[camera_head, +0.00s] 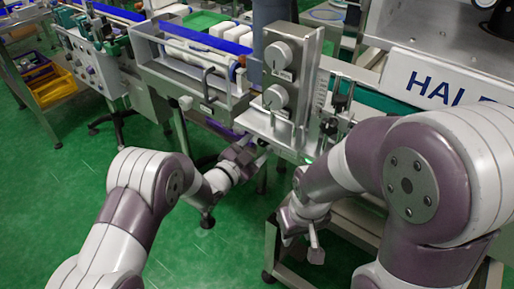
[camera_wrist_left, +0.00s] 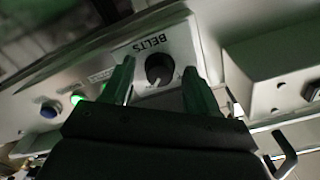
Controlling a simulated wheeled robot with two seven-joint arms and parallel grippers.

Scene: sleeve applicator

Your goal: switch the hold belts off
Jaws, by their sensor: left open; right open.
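The belts switch is a black round knob (camera_wrist_left: 159,69) on a pale plate marked BELTS, which reads upside down in the left wrist view. A light pointer mark shows on the knob's lower part. My left gripper (camera_wrist_left: 158,72) is open, with one finger on each side of the knob; I cannot tell whether they touch it. In the head view my left gripper (camera_head: 257,160) is at the front of the metal machine, and the knob cannot be made out there. My right gripper (camera_head: 313,245) is open and empty, hanging low in front of the machine frame.
A pale box (camera_wrist_left: 270,65) juts out at right. Two large grey dials (camera_head: 278,56) stand above the panel. Green floor (camera_head: 60,190) is clear at left.

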